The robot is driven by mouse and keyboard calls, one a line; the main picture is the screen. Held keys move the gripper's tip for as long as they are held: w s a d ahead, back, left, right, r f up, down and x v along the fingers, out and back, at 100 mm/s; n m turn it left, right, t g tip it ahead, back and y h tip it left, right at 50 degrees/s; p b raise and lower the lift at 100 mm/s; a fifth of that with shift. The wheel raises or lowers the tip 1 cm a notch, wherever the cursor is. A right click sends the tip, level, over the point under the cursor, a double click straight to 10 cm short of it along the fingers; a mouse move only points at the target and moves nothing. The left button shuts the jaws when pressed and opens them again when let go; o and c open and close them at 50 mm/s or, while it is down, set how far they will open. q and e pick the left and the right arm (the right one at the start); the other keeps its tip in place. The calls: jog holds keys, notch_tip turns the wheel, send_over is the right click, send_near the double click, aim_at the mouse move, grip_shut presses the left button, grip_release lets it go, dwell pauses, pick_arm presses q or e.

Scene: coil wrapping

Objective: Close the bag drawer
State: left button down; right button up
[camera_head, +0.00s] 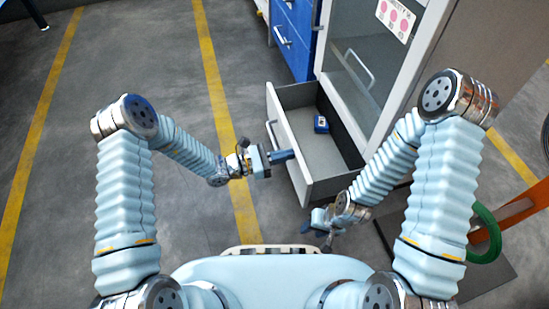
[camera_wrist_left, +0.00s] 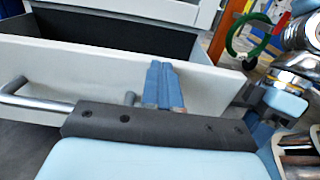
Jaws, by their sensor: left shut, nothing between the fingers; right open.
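The bag drawer (camera_head: 294,178) is pulled out from the cabinet, with its grey inside showing. Its white front panel (camera_wrist_left: 85,62) spans the left wrist view, with the metal bar handle (camera_wrist_left: 38,103) at the left. My left gripper (camera_head: 285,155) is shut and empty at the outer side of the drawer front, beside the handle. Its blue fingers (camera_wrist_left: 160,85) overlap the front panel in the left wrist view; I cannot tell whether they touch it. My right gripper (camera_head: 318,222) is open near the drawer's near corner; its fingers are partly hidden.
A small blue item (camera_head: 321,124) lies in the drawer. Above it is a glass-fronted cabinet door (camera_head: 365,75) with a handle. A blue drawer unit (camera_head: 292,38) stands beyond. A green hose (camera_head: 487,235) and orange frame are at the right.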

pick_arm(q)
jog(key=b+x, duration=0.2)
jog(key=x, duration=1.2)
jog(key=shift+d+b, duration=0.35)
jog(key=shift+a, duration=0.15)
